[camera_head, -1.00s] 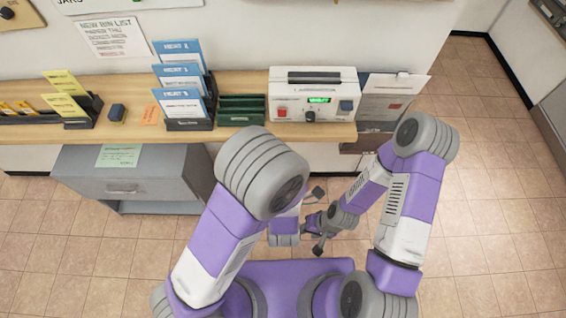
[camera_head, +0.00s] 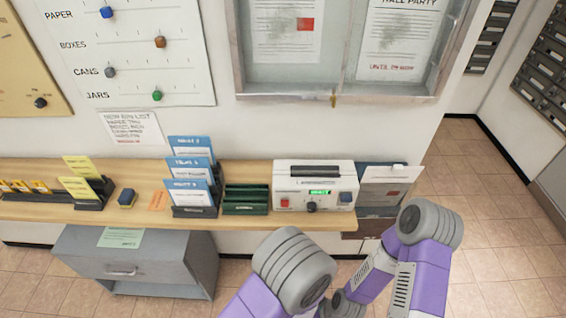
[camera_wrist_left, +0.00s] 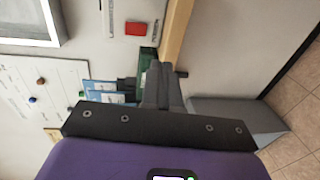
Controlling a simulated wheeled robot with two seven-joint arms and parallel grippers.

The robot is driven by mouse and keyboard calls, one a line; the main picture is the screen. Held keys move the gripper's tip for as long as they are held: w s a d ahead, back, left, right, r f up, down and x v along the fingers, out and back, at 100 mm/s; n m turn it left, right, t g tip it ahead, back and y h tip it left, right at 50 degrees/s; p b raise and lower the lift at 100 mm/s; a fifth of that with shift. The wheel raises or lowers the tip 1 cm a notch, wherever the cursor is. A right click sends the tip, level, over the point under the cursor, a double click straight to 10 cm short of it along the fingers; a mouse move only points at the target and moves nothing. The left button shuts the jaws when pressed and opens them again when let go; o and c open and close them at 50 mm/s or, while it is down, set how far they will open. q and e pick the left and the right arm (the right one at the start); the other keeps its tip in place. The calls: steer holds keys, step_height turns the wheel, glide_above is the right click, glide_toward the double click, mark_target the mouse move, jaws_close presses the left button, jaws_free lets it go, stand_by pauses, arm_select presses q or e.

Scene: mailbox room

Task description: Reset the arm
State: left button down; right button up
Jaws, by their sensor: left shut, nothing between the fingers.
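In the wrist view my left gripper (camera_wrist_left: 158,72) has its two grey fingers together with nothing between them. Beyond it, turned sideways, are the wooden counter's edge and the blue cards, and the gripper is apart from them as far as I can see. In the head view my two purple and white arms come up from the bottom edge, with their grey joints in front of the counter (camera_head: 70,215). Both grippers are out of sight there, and my right gripper shows in neither view.
On the counter stand a white laminator-like box (camera_head: 315,178), green trays (camera_head: 245,200), blue cards (camera_head: 190,170) and a dark blue block (camera_head: 127,198). A grey drawer cabinet (camera_head: 130,265) stands below. A glass notice case (camera_head: 340,45) hangs above. Floor at right is clear.

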arm_select(q)
steer(key=s+a+f+m+g, duration=0.1)
steer(key=a+f+m+g, duration=0.25)
steer(key=f, duration=0.35)
steer(key=a+f+m+g, duration=0.2)
steer(key=a+f+g, duration=0.1)
steer(key=f+g, duration=0.3)
steer(key=s+a+f+m+g+h, duration=0.3)
steer(key=s+f+m+g, duration=0.3)
steer(key=s+m, duration=0.3)
steer(key=shift+s+a+f+m+h, duration=0.35)
steer(key=shift+a+f, duration=0.2)
steer(key=shift+a, duration=0.2)
steer(key=shift+a, duration=0.15)
